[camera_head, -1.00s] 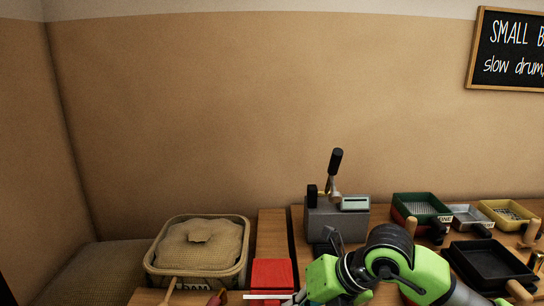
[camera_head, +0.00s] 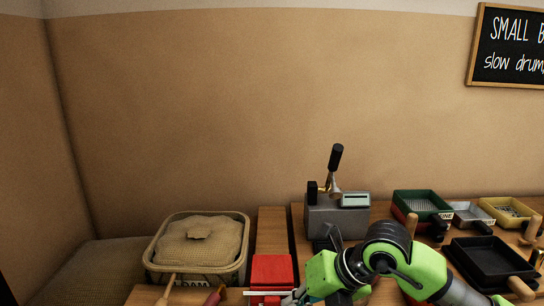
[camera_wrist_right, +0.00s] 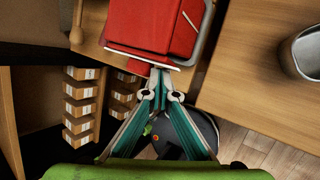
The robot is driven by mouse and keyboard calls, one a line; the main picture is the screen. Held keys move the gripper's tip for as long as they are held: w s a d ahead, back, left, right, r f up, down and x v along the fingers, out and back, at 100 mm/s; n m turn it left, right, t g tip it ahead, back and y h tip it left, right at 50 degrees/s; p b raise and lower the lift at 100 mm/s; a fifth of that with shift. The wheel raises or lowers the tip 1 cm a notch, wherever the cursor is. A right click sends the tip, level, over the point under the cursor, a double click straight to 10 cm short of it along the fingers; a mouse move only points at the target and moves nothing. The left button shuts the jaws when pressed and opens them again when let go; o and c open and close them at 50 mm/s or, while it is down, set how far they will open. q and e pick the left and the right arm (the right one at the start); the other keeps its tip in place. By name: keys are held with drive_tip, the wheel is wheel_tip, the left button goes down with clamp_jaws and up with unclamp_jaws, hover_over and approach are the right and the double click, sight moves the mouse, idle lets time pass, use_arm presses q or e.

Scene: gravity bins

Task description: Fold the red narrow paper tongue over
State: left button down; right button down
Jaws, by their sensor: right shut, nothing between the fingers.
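A red block-like item (camera_head: 271,268) lies at the table's front edge in the head view. It also fills the top of the right wrist view (camera_wrist_right: 160,25), with a pale strip along its near edge. A small red flap (camera_wrist_right: 138,66) shows below that strip, beside my fingertips; it may be the paper tongue, but I cannot tell for sure. My right gripper (camera_wrist_right: 161,72) is shut and empty, its tips right at the pale edge. Whether they touch it is unclear. In the head view the right gripper (camera_head: 292,297) is partly cut off. My left gripper is not in view.
A woven tub (camera_head: 245,262) stands left of the red item. A grey press (camera_head: 322,218) with a black lever stands behind my right arm. Several trays (camera_head: 424,203) lie at right. A metal cup (camera_wrist_right: 308,52) stands on the wooden surface in the wrist view.

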drive_tip(key=shift+s+r, duration=0.55)
drive_tip(key=shift+r, duration=0.05)
idle(0.3)
drive_tip(key=shift+r+p, duration=0.1)
drive_tip(key=shift+p, duration=0.2)
wheel_tip(320, 180, up, 6)
drive_tip(key=p, duration=0.3)
